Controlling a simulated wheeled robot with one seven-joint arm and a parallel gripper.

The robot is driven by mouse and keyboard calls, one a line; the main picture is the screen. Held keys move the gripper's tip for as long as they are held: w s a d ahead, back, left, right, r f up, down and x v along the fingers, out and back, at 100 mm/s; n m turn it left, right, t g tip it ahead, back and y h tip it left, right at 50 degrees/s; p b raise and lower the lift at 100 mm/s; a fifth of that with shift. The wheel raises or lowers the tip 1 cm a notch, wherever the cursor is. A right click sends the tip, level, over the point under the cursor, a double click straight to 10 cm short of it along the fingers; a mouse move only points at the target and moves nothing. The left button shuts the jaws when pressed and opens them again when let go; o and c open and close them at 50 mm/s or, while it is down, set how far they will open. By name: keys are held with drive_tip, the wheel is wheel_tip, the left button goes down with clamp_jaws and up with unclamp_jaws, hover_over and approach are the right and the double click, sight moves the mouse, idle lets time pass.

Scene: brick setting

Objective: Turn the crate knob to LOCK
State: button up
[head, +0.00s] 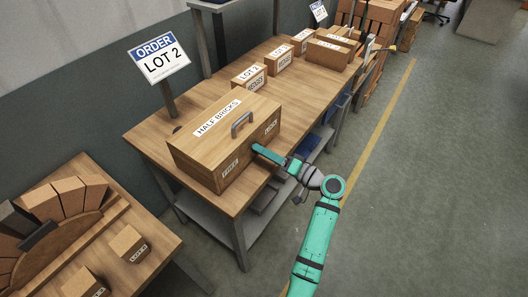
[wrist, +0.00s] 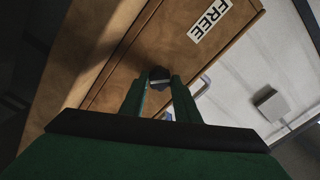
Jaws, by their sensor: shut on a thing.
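The wooden crate (head: 222,140) labelled HALF BRICKS stands on the workbench, with a grey handle (head: 241,123) on its lid. Its front face has a FREE label (head: 230,169) at the left and a LOCK label (head: 271,127) at the right. My gripper (head: 257,149) is at the front face between the two labels. In the wrist view, my gripper (wrist: 160,80) is shut on a dark knob (wrist: 159,75) on the crate face. The FREE label (wrist: 209,21) shows upside down there. The knob is hidden behind my gripper in the head view, and its pointing direction cannot be told.
The wooden workbench (head: 160,143) carries several smaller labelled boxes (head: 279,60) farther back. An ORDER LOT 2 sign (head: 160,58) stands behind the crate. Another table (head: 150,225) with bricks is at the lower left. The floor at the right is clear.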

drive_tip(key=m, duration=0.4)
drive_tip(key=shift+m, duration=2.3)
drive_tip(key=o, duration=1.1)
drive_tip(key=shift+c, duration=0.2)
drive_tip(key=shift+s+d, duration=0.1)
drive_tip(key=v, duration=1)
drive_tip(key=shift+s+d, duration=0.15)
drive_tip(key=shift+d, duration=0.05)
